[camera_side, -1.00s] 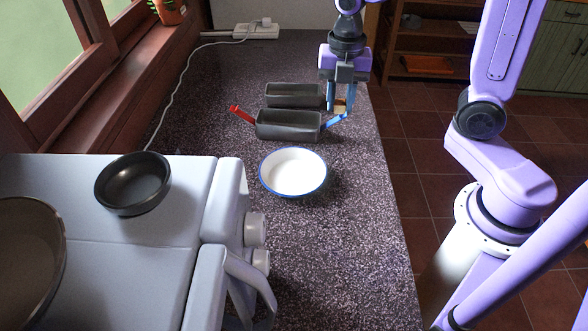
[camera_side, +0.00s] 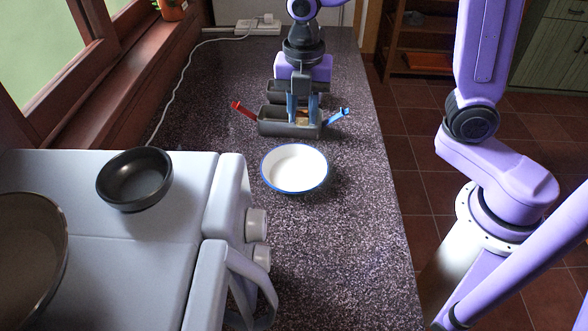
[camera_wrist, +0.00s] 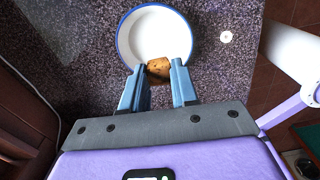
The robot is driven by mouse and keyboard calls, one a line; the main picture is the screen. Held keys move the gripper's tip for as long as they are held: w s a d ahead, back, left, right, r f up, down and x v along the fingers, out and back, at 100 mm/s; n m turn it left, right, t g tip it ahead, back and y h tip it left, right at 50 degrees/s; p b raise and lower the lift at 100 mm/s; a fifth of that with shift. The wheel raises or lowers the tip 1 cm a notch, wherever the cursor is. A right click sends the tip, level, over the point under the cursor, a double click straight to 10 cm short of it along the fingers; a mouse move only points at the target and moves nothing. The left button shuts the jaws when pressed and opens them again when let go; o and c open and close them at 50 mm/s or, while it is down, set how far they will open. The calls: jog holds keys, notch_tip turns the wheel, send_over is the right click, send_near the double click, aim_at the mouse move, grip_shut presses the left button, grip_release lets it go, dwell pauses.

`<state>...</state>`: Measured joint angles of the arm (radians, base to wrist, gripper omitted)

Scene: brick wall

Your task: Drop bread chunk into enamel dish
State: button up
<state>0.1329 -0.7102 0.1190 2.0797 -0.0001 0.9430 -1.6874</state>
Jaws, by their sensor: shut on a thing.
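The bread chunk (camera_wrist: 159,69) is a small brown piece between my fingertips in the wrist view. My gripper (camera_side: 303,118) is shut on it; it also shows in the wrist view (camera_wrist: 160,67). In the side view the fingers are over the dark loaf tin, and the chunk is only a small tan patch between them. The enamel dish (camera_side: 295,168) is white with a blue rim, upright and empty on the counter, nearer the side camera than my gripper. It shows just beyond the fingertips in the wrist view (camera_wrist: 154,33).
A dark loaf tin (camera_side: 272,122) with a red handle and a blue handle stands behind the dish. Another dark tin is partly hidden by my gripper. A stove with a black bowl (camera_side: 134,180) is at left. The speckled counter (camera_side: 340,240) is clear around the dish.

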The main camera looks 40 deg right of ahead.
jog(key=shift+a+f, duration=0.2)
jog(key=shift+f, duration=2.8)
jog(key=o, duration=1.1)
notch_tip(320, 180, up, 18)
jog(key=shift+f, duration=0.25)
